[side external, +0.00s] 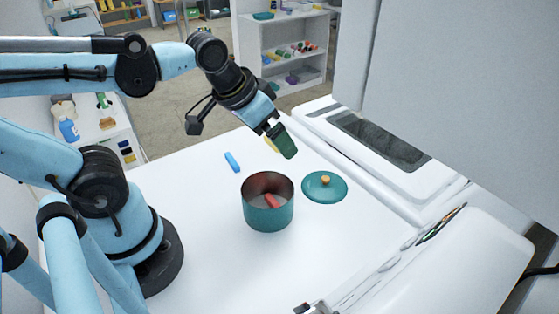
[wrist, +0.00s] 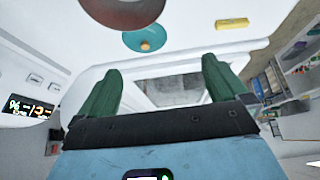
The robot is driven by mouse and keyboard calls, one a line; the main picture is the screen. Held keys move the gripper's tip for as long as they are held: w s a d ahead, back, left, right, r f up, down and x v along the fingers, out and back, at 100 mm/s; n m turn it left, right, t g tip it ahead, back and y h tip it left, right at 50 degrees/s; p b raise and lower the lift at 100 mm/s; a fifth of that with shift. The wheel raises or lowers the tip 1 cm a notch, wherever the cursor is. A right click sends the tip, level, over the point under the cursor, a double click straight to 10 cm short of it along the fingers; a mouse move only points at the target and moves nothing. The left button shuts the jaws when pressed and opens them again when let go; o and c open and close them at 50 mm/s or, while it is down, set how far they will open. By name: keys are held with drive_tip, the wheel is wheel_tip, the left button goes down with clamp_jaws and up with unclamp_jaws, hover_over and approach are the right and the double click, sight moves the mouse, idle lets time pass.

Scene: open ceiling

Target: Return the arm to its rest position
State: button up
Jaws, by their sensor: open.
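My gripper (side external: 283,143) is raised above the far part of the white table (side external: 200,215) in the side view, tilted down to the right. In the wrist view its two green fingers (wrist: 161,75) stand wide apart with nothing between them. My arm reaches in from the left of the side view, bent at the elbow. The gripper is apart from the teal pot (side external: 268,217), which stands open on the table with a red object (side external: 271,201) inside. The pot's rim also shows at the top of the wrist view (wrist: 125,15).
The teal lid (side external: 324,187) with an orange knob lies right of the pot. A blue block (side external: 232,162) lies behind the pot. A yellow block (wrist: 232,23) is partly hidden behind the gripper in the side view. White appliances (side external: 380,150) border the table's right side.

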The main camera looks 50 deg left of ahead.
drive_tip(key=shift+w+a+f+t, duration=0.1)
drive_tip(key=shift+a+f+t, duration=0.3)
drive_tip(key=shift+t, duration=0.3)
